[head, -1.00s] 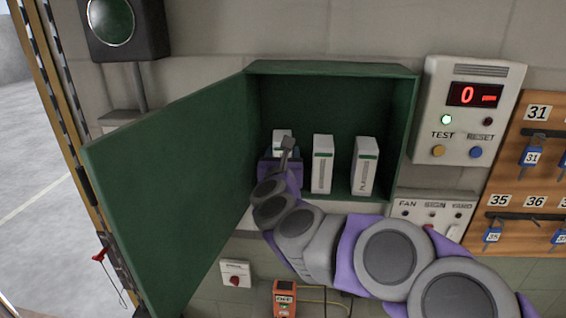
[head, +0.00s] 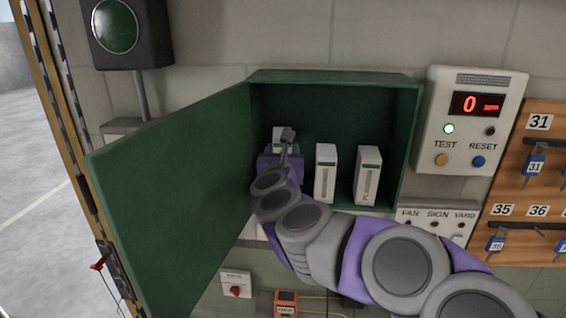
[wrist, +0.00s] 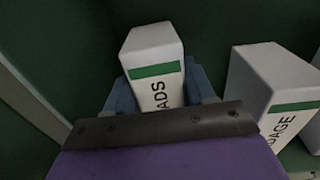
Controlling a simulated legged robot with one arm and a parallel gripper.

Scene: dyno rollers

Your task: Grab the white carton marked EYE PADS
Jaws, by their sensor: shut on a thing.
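The white carton (wrist: 154,60) has a green band and the letters "ADS" showing in the wrist view; the rest of its label is hidden by my gripper. In the head view the top of this carton (head: 279,134) shows at the left inside the open green cabinet, behind my gripper (head: 285,150). In the wrist view my gripper (wrist: 165,88) is shut on the carton, with blue-grey finger parts at both its sides. The carton looks upright in the head view.
Two more white cartons stand to the right in the cabinet, a middle one (head: 326,172) and a right one (head: 367,175). In the wrist view the neighbour (wrist: 270,88) reads "AGE". The cabinet door (head: 170,200) stands open on the left. A control box (head: 468,118) hangs at right.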

